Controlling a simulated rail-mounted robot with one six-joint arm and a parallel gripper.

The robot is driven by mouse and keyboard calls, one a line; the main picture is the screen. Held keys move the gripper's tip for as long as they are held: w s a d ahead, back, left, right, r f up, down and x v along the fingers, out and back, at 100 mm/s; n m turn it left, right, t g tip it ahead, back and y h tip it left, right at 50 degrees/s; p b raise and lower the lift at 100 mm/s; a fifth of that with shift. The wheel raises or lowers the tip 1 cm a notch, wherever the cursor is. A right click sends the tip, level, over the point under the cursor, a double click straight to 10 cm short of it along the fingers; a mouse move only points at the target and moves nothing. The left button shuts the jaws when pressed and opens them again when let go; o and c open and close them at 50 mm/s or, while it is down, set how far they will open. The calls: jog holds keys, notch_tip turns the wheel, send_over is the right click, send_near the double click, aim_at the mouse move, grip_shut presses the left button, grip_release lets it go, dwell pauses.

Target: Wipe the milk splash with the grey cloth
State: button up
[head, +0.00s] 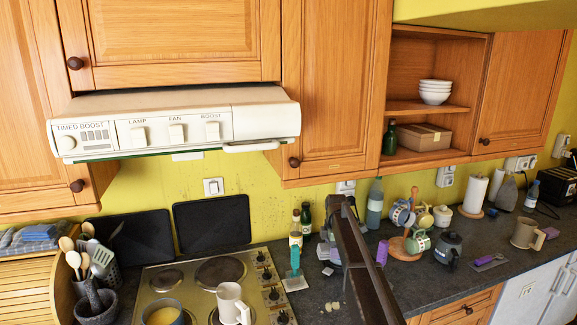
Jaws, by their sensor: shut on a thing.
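The milk splash (333,306) shows as a few small off-white patches on the dark worktop, right of the hob and left of my arm. My arm comes up from the bottom edge as a dark beam, and its far end hangs over the worktop near the back wall. My gripper (327,238) is at that far end, small and partly hidden by the arm. It is shut on a pale grey bundle, which looks like the grey cloth (328,254), behind the splash. The jaw tips and the cloth's lower edge are hard to make out.
A hob (160,277) with a pot (162,314) and a mug (231,303) is at left. A teal-handled tool (293,262), bottles (306,218) and a purple item (382,252) stand close around my gripper. A mug tree (411,225) and kettle-like pot (448,250) are right.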

jog(key=shift+w+b, duration=0.1)
jog(key=shift+b, duration=0.3)
jog(key=shift+f, duration=0.15)
jog(key=s+f+b, duration=0.1)
jog(key=f+b, duration=0.4)
jog(key=s+f+b, duration=0.1)
jog(key=f+b, duration=0.4)
jog(key=s+d+f+b, duration=0.1)
jog(key=f+b, duration=0.4)
jog(key=shift+f+b, duration=0.3)
jog(key=shift+b, duration=0.05)
jog(key=f+b, duration=0.4)
jog(key=shift+s+f+b, duration=0.25)
jog(key=shift+f+b, duration=0.05)
jog(key=shift+r, duration=0.15)
